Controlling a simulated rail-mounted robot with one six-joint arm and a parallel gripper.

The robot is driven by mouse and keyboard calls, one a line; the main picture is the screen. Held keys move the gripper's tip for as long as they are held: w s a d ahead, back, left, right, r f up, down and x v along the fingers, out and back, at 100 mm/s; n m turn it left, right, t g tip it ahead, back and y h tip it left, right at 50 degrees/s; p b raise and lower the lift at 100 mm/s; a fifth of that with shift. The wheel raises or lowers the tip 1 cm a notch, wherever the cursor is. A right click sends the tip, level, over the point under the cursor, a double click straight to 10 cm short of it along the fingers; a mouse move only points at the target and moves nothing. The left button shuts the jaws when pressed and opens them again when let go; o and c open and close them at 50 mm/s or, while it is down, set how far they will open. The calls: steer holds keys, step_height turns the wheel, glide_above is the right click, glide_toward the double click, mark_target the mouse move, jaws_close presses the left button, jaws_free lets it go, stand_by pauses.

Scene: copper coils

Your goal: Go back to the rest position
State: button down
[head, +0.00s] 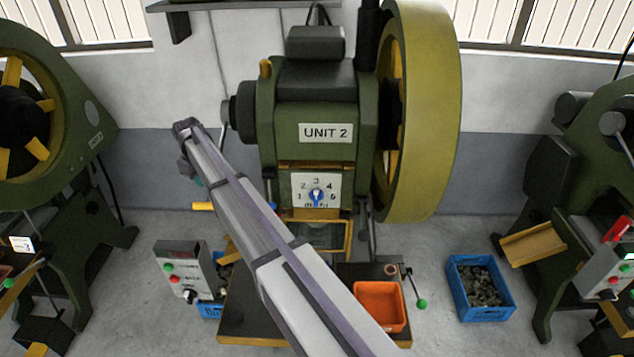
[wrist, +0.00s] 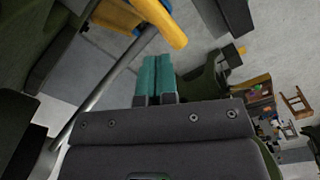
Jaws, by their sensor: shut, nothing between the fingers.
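My gripper (wrist: 155,80) shows in the wrist view with its two teal fingers together and nothing between them. In the head view my arm reaches up and left across the front of the green press marked UNIT 2 (head: 326,132). Its end is left of the press, and only a bit of teal shows there, so the fingers are mostly hidden. The press has a numbered dial with a blue knob (head: 316,195). In the wrist view a yellow bar (wrist: 160,22) and a grey rod (wrist: 95,100) are close to the fingers.
An orange bin (head: 380,305) sits on the press table at right. A control box (head: 185,270) stands at left. A blue crate of dark pieces (head: 480,288) is on the floor. Other presses stand at far left (head: 75,160) and right.

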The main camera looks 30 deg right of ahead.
steer(key=shift+f, duration=0.1)
steer(key=s+f+m+b, duration=0.1)
steer(key=s+f+b, duration=0.5)
steer(key=s, duration=0.6)
steer(key=s+f+m+b, duration=0.2)
steer(key=s+f+b, duration=0.5)
steer(key=s, duration=0.6)
steer(key=s+f+m+b, duration=0.1)
steer(key=s+f+b, duration=0.6)
steer(key=s, duration=0.6)
steer(key=shift+s+m, duration=0.15)
steer(key=shift+m, duration=0.25)
